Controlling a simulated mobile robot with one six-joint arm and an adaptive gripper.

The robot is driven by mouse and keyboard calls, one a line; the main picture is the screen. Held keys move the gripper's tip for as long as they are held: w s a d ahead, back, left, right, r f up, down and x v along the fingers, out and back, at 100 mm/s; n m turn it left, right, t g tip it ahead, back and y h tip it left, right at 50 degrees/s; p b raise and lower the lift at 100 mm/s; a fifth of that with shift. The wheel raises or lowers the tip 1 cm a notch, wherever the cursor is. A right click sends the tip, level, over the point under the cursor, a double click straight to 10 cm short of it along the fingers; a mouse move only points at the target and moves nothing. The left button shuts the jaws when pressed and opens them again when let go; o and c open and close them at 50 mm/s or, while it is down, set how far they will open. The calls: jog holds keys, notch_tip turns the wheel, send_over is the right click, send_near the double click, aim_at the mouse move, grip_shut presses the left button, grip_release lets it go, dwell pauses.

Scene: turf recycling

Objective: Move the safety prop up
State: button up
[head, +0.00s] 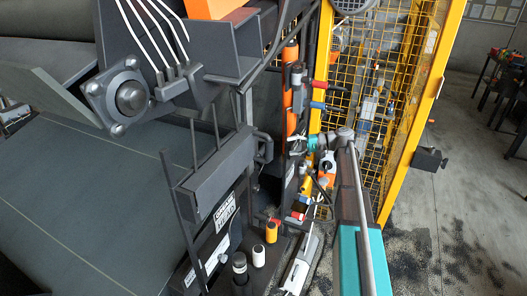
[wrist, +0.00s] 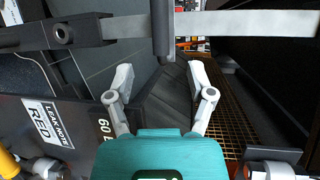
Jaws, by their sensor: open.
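My gripper (head: 298,141) is beside the dark machine frame in the head view, right of centre. In the wrist view my gripper (wrist: 159,80) has its two pale fingers spread apart, with nothing held between them. A dark upright rod (wrist: 162,32) comes down from the top edge, ahead of the gap between the fingers. It crosses in front of a grey flat metal bar (wrist: 230,22). I cannot tell for certain which part is the safety prop; this rod may be it. The arm and machine parts hide the gripper's surroundings in the head view.
A yellow mesh fence (head: 415,110) stands right of my arm. A dark bracket with upright pins (head: 208,168) and a large roller bearing (head: 130,97) are at the left. A black-and-white label (wrist: 48,122) is on the machine plate. Open floor (head: 470,200) lies beyond the fence.

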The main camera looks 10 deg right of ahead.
aim_at(263, 150)
jog(key=b+x, duration=0.1)
jog(key=x, duration=1)
jog(key=shift+b, duration=0.4)
grip_shut()
